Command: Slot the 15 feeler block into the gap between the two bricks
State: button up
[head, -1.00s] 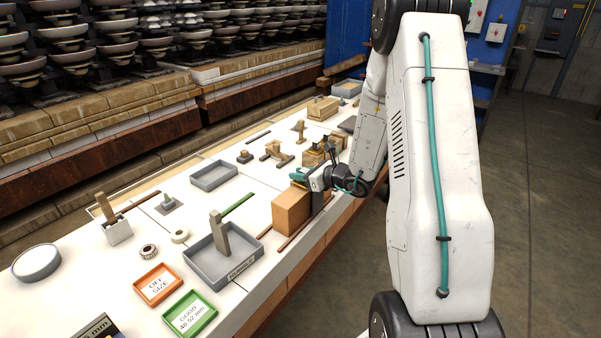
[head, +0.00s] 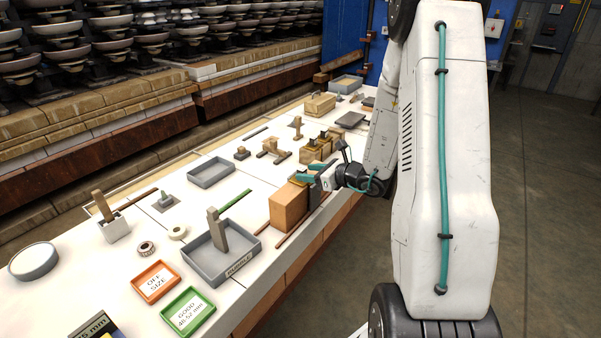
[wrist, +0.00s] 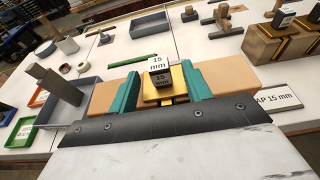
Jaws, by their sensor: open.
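The 15 feeler block (wrist: 160,78), a small grey block marked "15 mm" with a gold-coloured part under it, sits over the tan brickwork (wrist: 232,78). My gripper (wrist: 163,88) has its teal fingers apart, one on each side of the feeler block; I cannot tell whether they touch it. In the head view my gripper (head: 307,179) is at the top of the tan brick (head: 288,209). The gap and the feeler's lower end are hidden, so I cannot tell how deep it sits. A "GAP 15 mm" label (wrist: 277,97), partly covered, lies at the right.
More marked feelers on tan blocks (head: 312,150) stand just beyond my gripper. A grey rubble tray (head: 215,262) holds an upright grey piece. Orange (head: 138,287) and green (head: 170,321) trays lie nearer. A grey empty tray (head: 209,179) stands at the far side.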

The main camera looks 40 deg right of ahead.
jog(key=shift+v, duration=1.5)
jog(key=s+a+r+n+g+y, duration=0.35)
jog(key=s+a+n+g, duration=0.3)
jog(key=a+n, duration=0.25)
jog(key=s+a+r+n+g+y, duration=0.2)
jog(key=s+a+r+n+g, duration=0.25)
jog(key=s+a+n, duration=0.4)
jog(key=s+a+r+n+g+h, duration=0.1)
jog(key=s+a+r+n+h, duration=0.2)
jog(key=s+r+n+h, duration=0.7)
jog(key=s+n, duration=0.4)
jog(key=shift+s+a+r, duration=0.2)
jog(key=shift+a+r, duration=0.05)
jog(key=shift+a, duration=0.05)
